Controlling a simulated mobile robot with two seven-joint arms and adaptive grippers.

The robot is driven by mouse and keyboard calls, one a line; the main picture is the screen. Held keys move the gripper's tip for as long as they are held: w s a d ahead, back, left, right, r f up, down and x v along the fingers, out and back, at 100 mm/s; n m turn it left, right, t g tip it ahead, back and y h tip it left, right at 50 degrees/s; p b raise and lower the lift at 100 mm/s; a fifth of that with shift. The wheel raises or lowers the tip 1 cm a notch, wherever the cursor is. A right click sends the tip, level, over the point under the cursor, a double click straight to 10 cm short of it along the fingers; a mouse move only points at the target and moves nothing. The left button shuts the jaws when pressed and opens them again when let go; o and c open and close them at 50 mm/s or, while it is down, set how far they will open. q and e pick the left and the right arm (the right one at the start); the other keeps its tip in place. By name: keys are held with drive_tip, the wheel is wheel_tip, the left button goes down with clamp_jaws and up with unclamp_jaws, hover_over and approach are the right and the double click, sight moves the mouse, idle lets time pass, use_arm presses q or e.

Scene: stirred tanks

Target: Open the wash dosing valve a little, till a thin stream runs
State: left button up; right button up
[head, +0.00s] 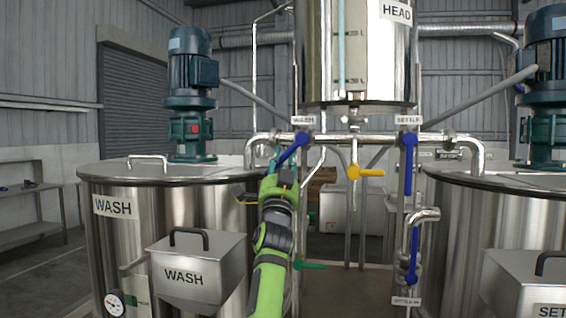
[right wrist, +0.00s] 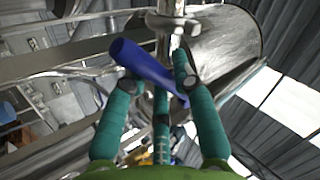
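The wash dosing valve's blue lever (head: 291,152) hangs under the WASH label (head: 303,120) on the pipe below the head tank. It slants down to the left. My right gripper (head: 275,162) is at the lower end of this lever. In the right wrist view the blue lever (right wrist: 148,70) crosses between the teal fingers of my right gripper (right wrist: 156,72), which stand apart; whether they touch it is unclear. No running liquid shows. My left gripper is in neither view.
The SETTLE valve's blue lever (head: 409,162) points straight down to the right. A yellow handle (head: 365,172) sits between the two valves, and a green handle (head: 311,265) lower down. The WASH tank (head: 205,205) stands left, another tank (head: 480,215) right. The head tank (head: 385,75) hangs above.

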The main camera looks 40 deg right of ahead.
drive_tip(key=shift+o, duration=0.6)
drive_tip(key=shift+f, duration=0.1)
drive_tip(key=v, duration=0.7)
drive_tip(key=shift+s, duration=0.15)
